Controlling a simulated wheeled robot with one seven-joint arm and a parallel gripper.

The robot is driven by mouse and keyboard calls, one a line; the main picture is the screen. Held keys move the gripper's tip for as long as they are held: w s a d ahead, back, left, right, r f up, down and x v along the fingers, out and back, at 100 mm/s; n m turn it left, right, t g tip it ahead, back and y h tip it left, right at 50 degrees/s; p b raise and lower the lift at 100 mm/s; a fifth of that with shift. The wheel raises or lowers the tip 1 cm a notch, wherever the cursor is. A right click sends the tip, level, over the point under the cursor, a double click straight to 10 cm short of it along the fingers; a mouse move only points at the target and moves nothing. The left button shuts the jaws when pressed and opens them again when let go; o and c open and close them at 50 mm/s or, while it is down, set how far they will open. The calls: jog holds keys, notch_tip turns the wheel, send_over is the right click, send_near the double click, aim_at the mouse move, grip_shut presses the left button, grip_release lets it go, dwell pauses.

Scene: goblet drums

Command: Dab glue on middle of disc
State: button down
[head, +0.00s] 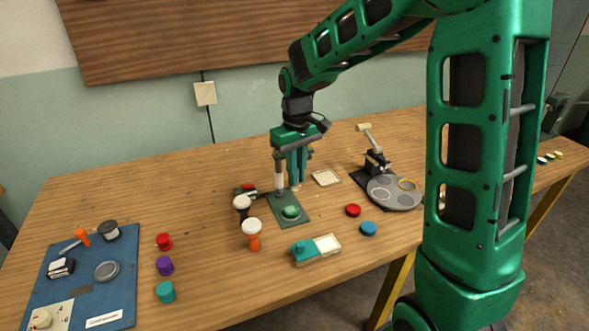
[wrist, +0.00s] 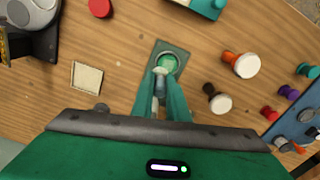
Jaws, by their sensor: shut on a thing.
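A round green disc (head: 291,212) sits at the front end of a dark green board (head: 301,219) on the table. In the wrist view the disc (wrist: 168,63) lies just beyond my fingertips. My gripper (head: 297,176) points down above the board and is shut on a slim pale glue applicator (wrist: 160,76). Its tip shows near the disc's near edge in the wrist view. In the head view the tip is above and slightly behind the disc; I cannot tell whether it touches. My fingers hide most of the applicator.
White-topped goblets, one orange (head: 253,236) and one black (head: 242,205), stand left of the board. A teal-and-white pad (head: 316,249) lies in front. Red (head: 353,210) and blue (head: 368,228) discs lie right, before a grey round station (head: 395,193). A blue tray (head: 117,258) is far left.

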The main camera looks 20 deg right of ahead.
aim_at(294, 191)
jog(key=shift+s+d+f, duration=0.1)
jog(key=shift+f, duration=3.05)
jog(key=shift+a+f, duration=0.1)
jog(key=shift+a, duration=0.5)
jog(key=shift+s+a+f, duration=0.1)
jog(key=shift+a+f, duration=0.1)
jog(key=shift+a, duration=1.2)
jog(key=shift+d, duration=1.95)
jog(key=shift+w+d+r, duration=0.15)
jog(key=shift+w+r, duration=0.05)
jog(key=shift+r, duration=3.8)
